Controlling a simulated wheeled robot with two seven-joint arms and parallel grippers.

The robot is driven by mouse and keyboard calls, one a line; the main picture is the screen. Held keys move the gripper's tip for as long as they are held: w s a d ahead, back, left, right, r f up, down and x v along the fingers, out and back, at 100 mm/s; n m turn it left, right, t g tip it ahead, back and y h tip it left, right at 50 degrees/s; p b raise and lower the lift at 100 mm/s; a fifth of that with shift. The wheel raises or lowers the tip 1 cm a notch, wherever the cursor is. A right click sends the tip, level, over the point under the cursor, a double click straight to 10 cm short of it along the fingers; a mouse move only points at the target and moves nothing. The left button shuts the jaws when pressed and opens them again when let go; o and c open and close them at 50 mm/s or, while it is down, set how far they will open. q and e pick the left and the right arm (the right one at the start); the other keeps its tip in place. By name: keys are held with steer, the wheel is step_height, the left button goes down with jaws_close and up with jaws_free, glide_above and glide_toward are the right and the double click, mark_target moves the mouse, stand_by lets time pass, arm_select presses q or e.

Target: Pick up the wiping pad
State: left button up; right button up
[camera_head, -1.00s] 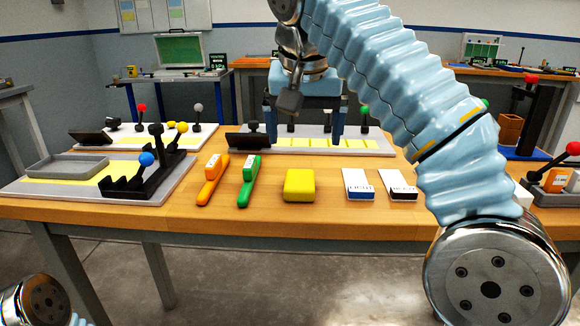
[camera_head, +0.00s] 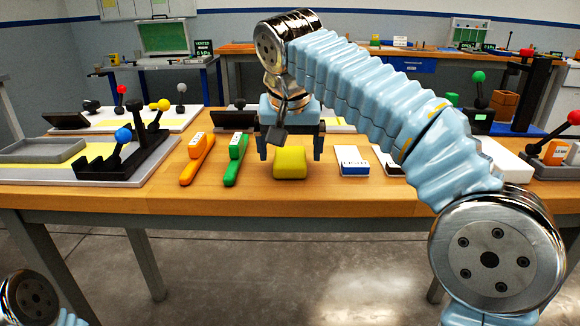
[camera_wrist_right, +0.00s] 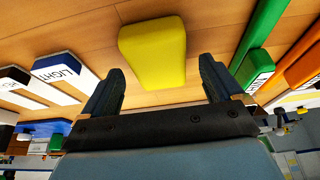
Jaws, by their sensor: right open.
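The wiping pad is the yellow block (camera_head: 289,166) lying on the wooden table near its front edge. My right gripper (camera_head: 290,155) is open and empty, just above and behind the pad, with one finger off to each side of it. In the right wrist view the pad (camera_wrist_right: 153,52) sits between and beyond the open fingers (camera_wrist_right: 161,78), and I see no contact. My left gripper is not in view; only part of my left arm shows at the lower left.
An orange tool (camera_head: 196,160) and a green tool (camera_head: 236,158) lie left of the pad. A white and blue box (camera_head: 353,161) labelled LIGHT lies to its right, with another box (camera_head: 386,160) partly behind my arm. A black lever stand (camera_head: 110,160) is at left.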

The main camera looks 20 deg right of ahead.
steer(key=shift+w+d+f, duration=0.1)
steer(key=shift+w+f, duration=0.05)
steer(key=shift+f, duration=0.3)
steer(key=shift+f, duration=0.2)
steer(key=c, duration=1)
